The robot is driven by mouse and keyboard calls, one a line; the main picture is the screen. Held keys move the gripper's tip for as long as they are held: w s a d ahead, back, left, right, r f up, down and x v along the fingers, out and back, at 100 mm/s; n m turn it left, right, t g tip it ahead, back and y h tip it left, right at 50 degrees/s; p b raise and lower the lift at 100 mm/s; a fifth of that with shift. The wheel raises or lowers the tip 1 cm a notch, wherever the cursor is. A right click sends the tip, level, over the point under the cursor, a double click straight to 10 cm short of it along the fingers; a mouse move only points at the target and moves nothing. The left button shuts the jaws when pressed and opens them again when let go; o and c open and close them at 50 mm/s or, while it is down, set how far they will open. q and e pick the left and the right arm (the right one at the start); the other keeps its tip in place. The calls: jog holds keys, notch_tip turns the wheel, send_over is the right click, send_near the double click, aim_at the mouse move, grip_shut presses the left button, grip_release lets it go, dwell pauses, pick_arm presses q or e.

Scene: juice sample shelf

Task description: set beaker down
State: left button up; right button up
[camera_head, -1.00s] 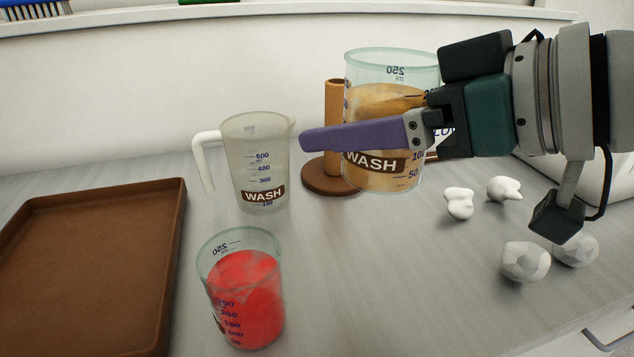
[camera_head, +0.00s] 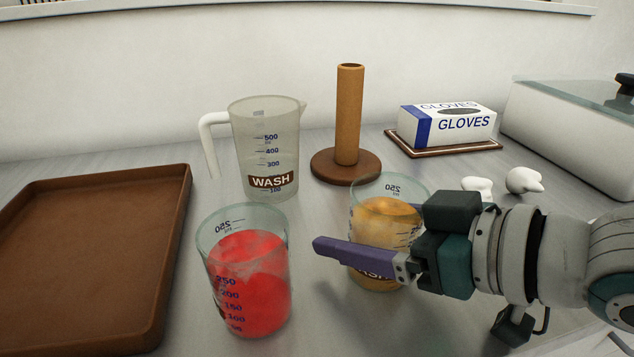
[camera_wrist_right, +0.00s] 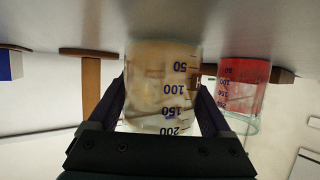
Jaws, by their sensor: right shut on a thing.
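A clear beaker of orange-brown liquid (camera_head: 385,215) with a WASH label is in the jaws of my right gripper (camera_head: 362,258). In the right wrist view the beaker (camera_wrist_right: 162,85) sits between both fingers (camera_wrist_right: 163,105), looking upright relative to the counter. Its base is low over or on the counter; I cannot tell whether it touches. A second beaker with red liquid (camera_head: 250,285) stands to its left, apart from it; it also shows in the right wrist view (camera_wrist_right: 240,88). My left gripper is not in view.
A WASH jug (camera_head: 265,150) with a white handle stands behind the red beaker. A brown tray (camera_head: 170,255) lies at left. A wooden post (camera_head: 349,115) on a round base, a glove box (camera_head: 450,126) and white lumps (camera_head: 524,181) are behind. Some counter between the beakers is clear.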

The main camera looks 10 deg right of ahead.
jog(key=shift+f, duration=0.2)
jog(key=o, duration=1.3)
jog(key=shift+c, duration=0.2)
jog(key=shift+r, duration=0.15)
jog(key=shift+s+d+r, duration=0.1)
jog(key=shift+s+r, duration=0.05)
jog(key=p+v, duration=0.2)
jog(key=v, duration=0.8)
jog(key=shift+s+d+p, duration=0.2)
jog(key=shift+s+p, duration=0.15)
jog(key=shift+p, duration=0.05)
jog(key=shift+s+d+r, duration=0.25)
jog(key=shift+s, duration=0.05)
